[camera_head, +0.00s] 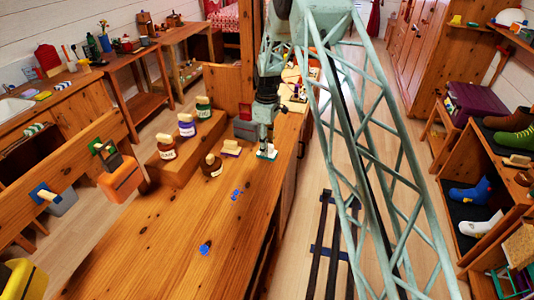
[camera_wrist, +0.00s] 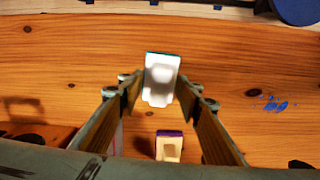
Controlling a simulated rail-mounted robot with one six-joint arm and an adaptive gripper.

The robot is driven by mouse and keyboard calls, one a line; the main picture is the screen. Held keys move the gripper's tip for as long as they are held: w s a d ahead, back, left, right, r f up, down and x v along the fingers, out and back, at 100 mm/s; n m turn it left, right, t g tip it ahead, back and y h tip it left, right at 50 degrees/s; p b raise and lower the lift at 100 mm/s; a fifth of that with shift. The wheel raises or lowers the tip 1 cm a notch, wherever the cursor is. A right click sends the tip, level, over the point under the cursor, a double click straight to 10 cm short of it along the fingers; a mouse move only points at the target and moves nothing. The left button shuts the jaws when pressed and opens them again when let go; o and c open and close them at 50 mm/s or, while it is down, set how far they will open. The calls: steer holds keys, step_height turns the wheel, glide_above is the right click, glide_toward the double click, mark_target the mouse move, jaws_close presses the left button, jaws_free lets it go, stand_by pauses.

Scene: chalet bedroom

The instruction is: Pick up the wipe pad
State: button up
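A white pad with a teal edge, likely the wipe pad (camera_head: 268,155), lies on the wooden counter (camera_head: 150,240) near its right edge. It also shows in the wrist view (camera_wrist: 161,80), with a pale raised part on top. My gripper (camera_head: 266,146) is low over it in the head view. In the wrist view my gripper (camera_wrist: 161,86) is open, one finger on each side of the pad, with gaps visible. I cannot tell how far the fingertips are above the counter. A purple-edged block with a wooden top (camera_head: 231,148) lies to the left; it also shows in the wrist view (camera_wrist: 169,146).
Blue smudges (camera_head: 205,248) mark the counter. A grey box (camera_head: 244,128) is behind.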

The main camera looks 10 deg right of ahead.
steer(key=shift+c, duration=0.3)
steer(key=c, duration=0.9)
steer(key=shift+r, duration=0.1)
steer(key=shift+r, duration=1.55)
steer(key=shift+s+r+p, duration=0.15)
steer(key=shift+p, duration=0.15)
steer(key=s, duration=0.5)
steer(key=s+r, duration=0.1)
steer(key=s, duration=0.9)
steer(key=shift+s+a+r, duration=0.2)
steer(key=shift+s+a, duration=0.05)
steer(key=shift+s, duration=0.1)
steer(key=o, duration=0.3)
steer(key=shift+c, duration=1.1)
